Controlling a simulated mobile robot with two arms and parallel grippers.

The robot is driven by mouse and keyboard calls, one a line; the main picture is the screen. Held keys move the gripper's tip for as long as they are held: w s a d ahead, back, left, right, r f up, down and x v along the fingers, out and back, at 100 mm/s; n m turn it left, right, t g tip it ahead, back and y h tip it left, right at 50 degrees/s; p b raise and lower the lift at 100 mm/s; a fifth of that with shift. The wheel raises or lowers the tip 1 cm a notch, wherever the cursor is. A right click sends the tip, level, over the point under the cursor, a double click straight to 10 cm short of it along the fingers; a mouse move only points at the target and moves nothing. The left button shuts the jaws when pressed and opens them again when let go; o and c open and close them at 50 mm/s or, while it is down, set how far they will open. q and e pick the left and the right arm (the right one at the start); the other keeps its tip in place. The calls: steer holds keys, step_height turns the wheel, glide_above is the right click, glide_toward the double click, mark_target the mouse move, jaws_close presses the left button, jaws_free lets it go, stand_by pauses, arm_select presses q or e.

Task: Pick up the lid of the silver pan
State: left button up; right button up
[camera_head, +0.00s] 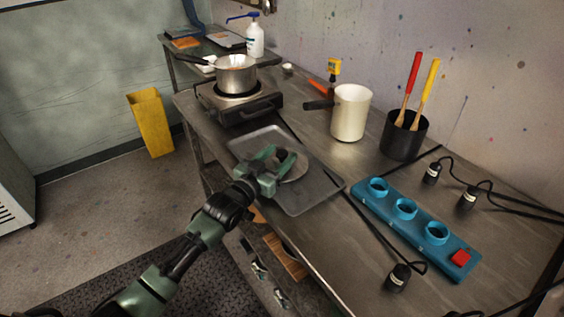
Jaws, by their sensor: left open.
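The silver pan (236,74) stands on a hot plate at the back left of the metal bench, with dark handles and no lid on it. A round grey lid (297,172) lies in a grey metal tray (308,198) in front of the hot plate. My left gripper (278,158) is open over the tray, at the lid. Its fingers and a dark part near them cover some of the lid, so I cannot tell whether they touch its knob. My right gripper is not in view.
The hot plate (240,106) is behind the tray. A white pot (350,113) and a black holder with red and yellow-handled tools (403,137) stand behind right. A blue socket strip (415,227) and black cables lie on the right. A yellow bin (151,123) is on the floor.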

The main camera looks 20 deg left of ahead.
arm_select(q)
jaws_close()
